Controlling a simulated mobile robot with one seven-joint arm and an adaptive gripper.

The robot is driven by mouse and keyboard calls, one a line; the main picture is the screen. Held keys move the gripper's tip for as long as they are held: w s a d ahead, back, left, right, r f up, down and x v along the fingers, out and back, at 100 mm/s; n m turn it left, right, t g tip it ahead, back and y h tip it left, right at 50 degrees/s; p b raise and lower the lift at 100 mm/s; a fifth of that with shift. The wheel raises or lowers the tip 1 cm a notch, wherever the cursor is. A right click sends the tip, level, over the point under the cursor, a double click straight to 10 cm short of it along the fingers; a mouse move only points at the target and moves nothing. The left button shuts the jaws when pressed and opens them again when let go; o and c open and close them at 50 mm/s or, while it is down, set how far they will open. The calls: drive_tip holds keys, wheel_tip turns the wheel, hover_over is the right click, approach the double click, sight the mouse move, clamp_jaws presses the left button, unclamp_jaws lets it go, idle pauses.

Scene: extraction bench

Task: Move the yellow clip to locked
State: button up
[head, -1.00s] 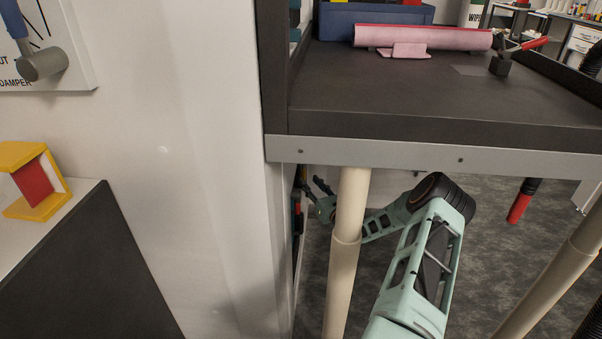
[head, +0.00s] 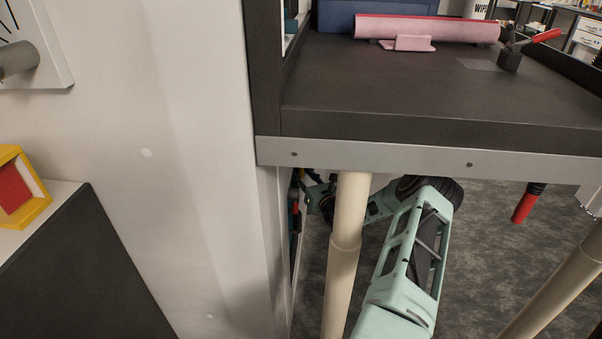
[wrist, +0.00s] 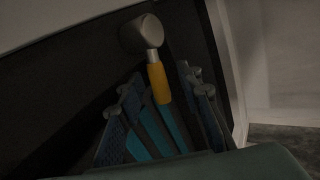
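A yellow bar (wrist: 159,83) with a grey rounded head (wrist: 141,33) shows in the dim wrist view. It may be the yellow clip, but no label or lock marking is readable. My gripper (wrist: 161,88) has its dark and teal fingers spread to either side of the bar's lower end. I cannot tell whether they touch it. In the head view my gripper (head: 314,190) is under the bench beside the wall panel, partly hidden by a cream leg and in shadow. The bar is not visible there.
The dark bench top (head: 420,95) with its grey front edge lies above my arm. The cream leg (head: 347,240) stands close to my arm. A yellow and red block (head: 22,190) sits on a ledge at left. A pink roll (head: 430,28) lies on the bench.

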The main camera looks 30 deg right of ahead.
clamp_jaws()
drive_tip(key=shift+w+d+f+n+t+b, duration=0.2)
drive_tip(key=shift+w+f+n+t+b, duration=0.3)
drive_tip(key=shift+b, duration=0.6)
drive_tip(key=shift+d+r+t+b, duration=0.1)
drive_tip(key=shift+r+t+b, duration=0.05)
drive_tip(key=shift+t+b, duration=0.2)
drive_tip(key=shift+w+d+r+n+t, duration=0.1)
drive_tip(key=shift+r+n+t, duration=0.2)
drive_tip(key=shift+n+t, duration=0.15)
drive_tip(key=shift+o, duration=0.5)
unclamp_jaws()
